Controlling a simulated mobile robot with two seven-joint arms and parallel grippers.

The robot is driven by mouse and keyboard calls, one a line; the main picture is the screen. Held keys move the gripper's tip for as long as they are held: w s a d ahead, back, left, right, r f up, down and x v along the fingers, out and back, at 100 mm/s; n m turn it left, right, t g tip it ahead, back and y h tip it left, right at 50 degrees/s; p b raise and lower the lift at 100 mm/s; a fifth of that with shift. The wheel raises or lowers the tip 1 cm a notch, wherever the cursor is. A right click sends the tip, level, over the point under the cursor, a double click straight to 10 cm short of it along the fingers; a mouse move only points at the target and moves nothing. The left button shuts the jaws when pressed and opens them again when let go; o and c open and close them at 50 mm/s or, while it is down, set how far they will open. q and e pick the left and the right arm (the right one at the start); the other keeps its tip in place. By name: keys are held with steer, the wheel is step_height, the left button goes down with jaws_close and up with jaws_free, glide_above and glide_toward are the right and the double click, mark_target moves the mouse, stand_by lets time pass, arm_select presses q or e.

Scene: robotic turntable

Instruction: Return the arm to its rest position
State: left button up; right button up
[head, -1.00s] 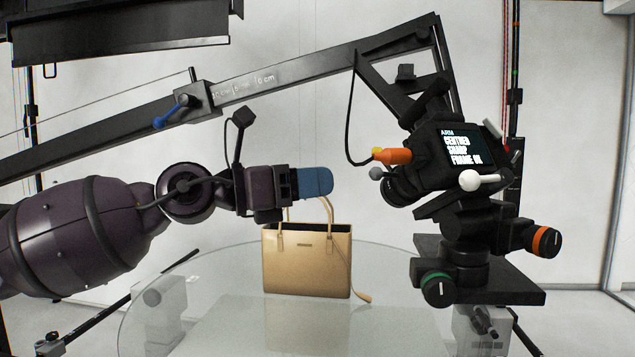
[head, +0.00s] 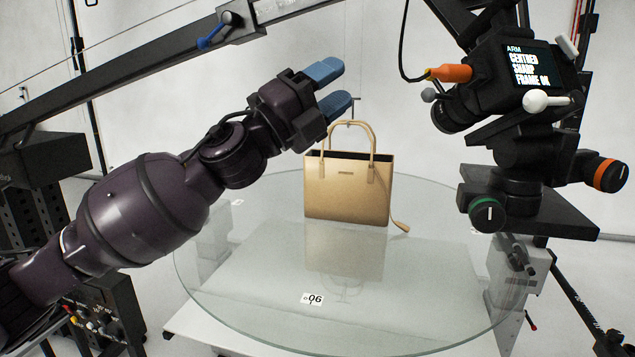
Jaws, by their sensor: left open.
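My left arm comes in from the left, and its gripper (head: 338,88) with blue fingertips is open and empty. In the picture it sits just above and left of a tan handbag (head: 348,195), apart from its handles. The handbag stands upright on a round glass turntable (head: 260,308), with its strap end hanging at the right. A camera (head: 490,85) on a black mount stands at the right; its screen reads "ARM CENTRED SHARP FRAME OK". A long black boom arm (head: 130,75) crosses the upper left behind my arm. My right gripper is not in view.
A white label marked 06 (head: 313,299) is at the turntable's front. The camera's head has a green knob (head: 488,214) and an orange knob (head: 610,175). A black box with small knobs (head: 98,318) is at lower left. The glass in front of the handbag is clear.

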arm_select(q)
steer(key=a+f+n+t+y, duration=0.3)
steer(key=a+f+n+y, duration=0.25)
steer(key=f+n, duration=0.5)
steer(key=w+a+f+n+t+y, duration=0.15)
steer(key=a+f+n+y, duration=0.4)
steer(key=f, duration=0.75)
steer(key=a+f+n+t+y, duration=0.4)
steer(key=a+f+n, duration=0.2)
steer(key=f+n, duration=0.5)
steer(key=s+a+f+n+g+y, duration=0.2)
steer(key=s+a+f, duration=0.25)
steer(key=f, duration=0.45)
steer(key=s+a+f+n+g+y, duration=0.1)
steer(key=s+a+f+n+y, duration=0.15)
steer(key=s+f, duration=0.45)
steer(key=s+a+f+n+g+y, duration=0.1)
steer(key=s+a+f+g, duration=0.1)
steer(key=s+f, duration=0.5)
steer(key=s+a+f+n+g+y, duration=0.1)
steer(key=s+a+f+n+g, duration=0.1)
steer(key=s+f, duration=0.6)
steer(key=shift+s+a, duration=0.85)
steer(key=shift+s, duration=0.3)
steer(key=shift+y, duration=0.25)
